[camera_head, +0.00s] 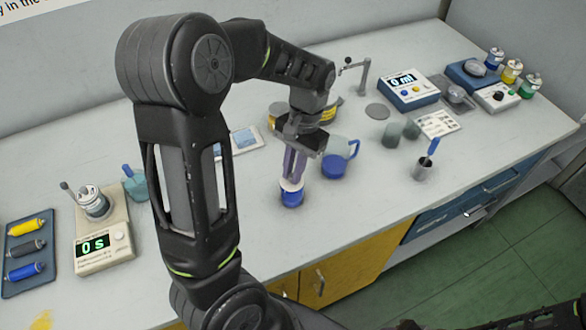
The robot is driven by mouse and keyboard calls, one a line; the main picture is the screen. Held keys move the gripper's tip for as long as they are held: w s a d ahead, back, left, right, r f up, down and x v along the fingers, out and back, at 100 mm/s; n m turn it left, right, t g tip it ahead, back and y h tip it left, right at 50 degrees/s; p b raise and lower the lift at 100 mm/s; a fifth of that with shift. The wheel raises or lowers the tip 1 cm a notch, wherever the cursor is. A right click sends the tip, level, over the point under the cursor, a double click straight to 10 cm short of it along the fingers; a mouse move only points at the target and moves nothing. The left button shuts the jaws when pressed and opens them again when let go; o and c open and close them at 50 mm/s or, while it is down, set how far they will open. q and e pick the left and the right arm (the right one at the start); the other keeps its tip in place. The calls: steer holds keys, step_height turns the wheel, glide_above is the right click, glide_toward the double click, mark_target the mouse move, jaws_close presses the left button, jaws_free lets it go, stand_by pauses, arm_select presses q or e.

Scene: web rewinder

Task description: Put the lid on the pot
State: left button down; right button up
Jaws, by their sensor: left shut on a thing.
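A small blue pot (291,199) stands on the grey bench, left of a jug. A pale, round lid (291,186) is at the pot's mouth, directly under my left gripper (292,178). The gripper points straight down with its fingers shut on the lid. The fingers hide part of the lid's top. I cannot tell whether the lid rests on the rim or hovers just above it. My right gripper is not in view; only a dark part of my arm shows at the lower right.
A jug with blue liquid (335,167) stands close right of the pot. A yellow-and-black round thing (325,117) is behind the gripper. A timer device (102,242) and a tray of rolls (27,258) are at left. The bench front is clear.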

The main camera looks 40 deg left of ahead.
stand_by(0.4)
arm_select(q)
steer(key=c, duration=0.8)
jaws_free()
steer(key=shift+c, duration=0.2)
steer(key=shift+r+p, duration=3)
steer(key=shift+r, duration=0.5)
steer(key=shift+c, duration=0.5)
jaws_close()
